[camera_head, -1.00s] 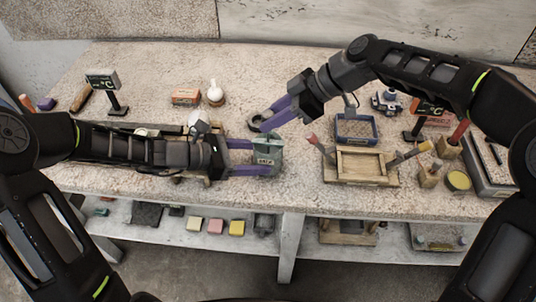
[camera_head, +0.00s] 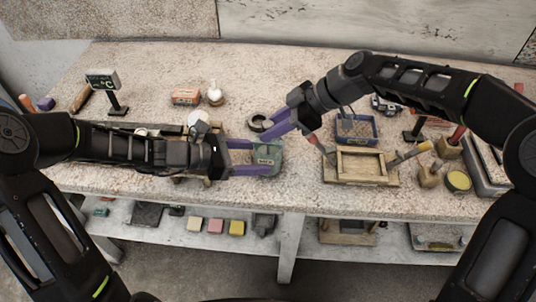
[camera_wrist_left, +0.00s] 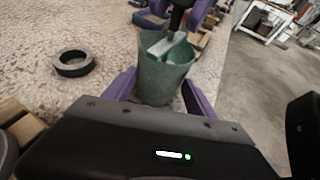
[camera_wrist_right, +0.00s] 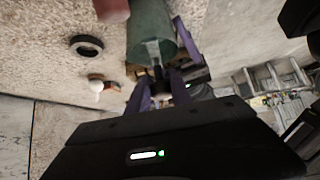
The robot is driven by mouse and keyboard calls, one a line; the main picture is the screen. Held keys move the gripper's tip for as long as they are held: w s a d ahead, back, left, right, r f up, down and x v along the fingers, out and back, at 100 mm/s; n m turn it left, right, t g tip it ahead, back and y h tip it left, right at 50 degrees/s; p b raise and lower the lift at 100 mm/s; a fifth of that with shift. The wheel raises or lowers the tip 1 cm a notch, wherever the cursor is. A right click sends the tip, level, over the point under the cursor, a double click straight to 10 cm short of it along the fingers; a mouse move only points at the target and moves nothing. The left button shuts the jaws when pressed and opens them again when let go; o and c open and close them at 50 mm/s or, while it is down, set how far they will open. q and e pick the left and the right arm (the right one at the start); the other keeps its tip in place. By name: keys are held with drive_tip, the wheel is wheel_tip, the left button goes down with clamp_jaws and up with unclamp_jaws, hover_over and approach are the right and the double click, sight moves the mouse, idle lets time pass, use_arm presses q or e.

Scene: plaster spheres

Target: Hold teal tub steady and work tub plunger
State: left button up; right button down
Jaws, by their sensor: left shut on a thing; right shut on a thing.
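The teal tub (camera_head: 267,163) stands on the worktop near its front edge. It also shows in the left wrist view (camera_wrist_left: 158,80) and the right wrist view (camera_wrist_right: 150,28). My left gripper (camera_head: 256,158) is shut on the tub, with a purple finger on either side. The tub plunger shows in the left wrist view as a pale grey piece (camera_wrist_left: 165,45) at the tub's mouth, under a dark upper part. My right gripper (camera_wrist_right: 160,88) is shut on the plunger's dark upper part, above the tub. The plunger's lower end is hidden inside the tub.
A dark ring (camera_head: 256,123) lies just behind the tub. A wooden frame (camera_head: 361,167) and a blue tray (camera_head: 357,129) stand to the right. The worktop between is clear.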

drive_tip(key=shift+f, duration=0.6)
drive_tip(key=c, duration=1.1)
unclamp_jaws()
drive_tip(key=shift+r, duration=0.1)
drive_tip(key=shift+c, duration=0.3)
drive_tip(key=shift+r, duration=0.15)
drive_tip(key=shift+r, duration=3.35)
drive_tip(key=v, duration=1.2)
